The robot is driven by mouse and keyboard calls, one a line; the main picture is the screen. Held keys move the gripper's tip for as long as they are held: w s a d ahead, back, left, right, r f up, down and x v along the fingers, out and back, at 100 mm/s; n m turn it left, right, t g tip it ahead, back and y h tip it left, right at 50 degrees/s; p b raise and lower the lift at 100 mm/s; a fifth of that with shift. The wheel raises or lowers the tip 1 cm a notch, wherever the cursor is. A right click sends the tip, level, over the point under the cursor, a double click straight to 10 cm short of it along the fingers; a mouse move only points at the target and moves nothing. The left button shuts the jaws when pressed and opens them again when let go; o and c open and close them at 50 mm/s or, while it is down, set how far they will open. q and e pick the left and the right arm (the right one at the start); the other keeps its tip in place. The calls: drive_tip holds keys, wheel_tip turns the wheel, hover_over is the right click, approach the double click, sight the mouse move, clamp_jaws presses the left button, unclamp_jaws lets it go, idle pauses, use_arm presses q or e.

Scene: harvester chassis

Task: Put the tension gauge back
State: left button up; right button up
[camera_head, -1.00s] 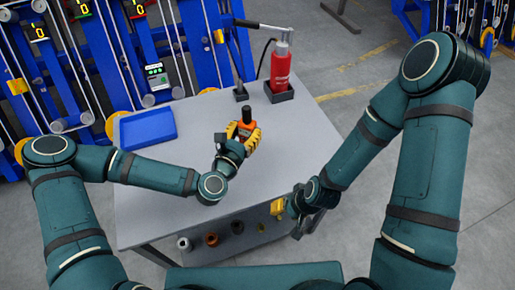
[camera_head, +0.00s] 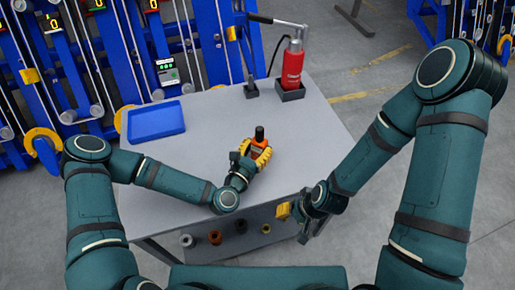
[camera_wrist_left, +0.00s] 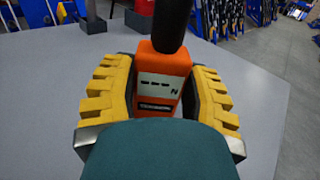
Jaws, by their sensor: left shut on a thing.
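The tension gauge (camera_head: 259,139) is orange with a black top. My left gripper (camera_head: 257,152) has yellow ridged fingers and is shut on it above the grey table.
A blue tray (camera_head: 157,120) lies at the table's left back. A red bottle with a pump lever (camera_head: 292,66) stands in a dark holder (camera_head: 290,95) at the back, beside a small black stand (camera_head: 251,92). The table's right side (camera_head: 318,135) is clear.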

use_arm(q)
drive_tip(key=o, duration=1.3)
drive_tip(key=shift+c, duration=0.2)
drive_tip(key=v, duration=1.2)
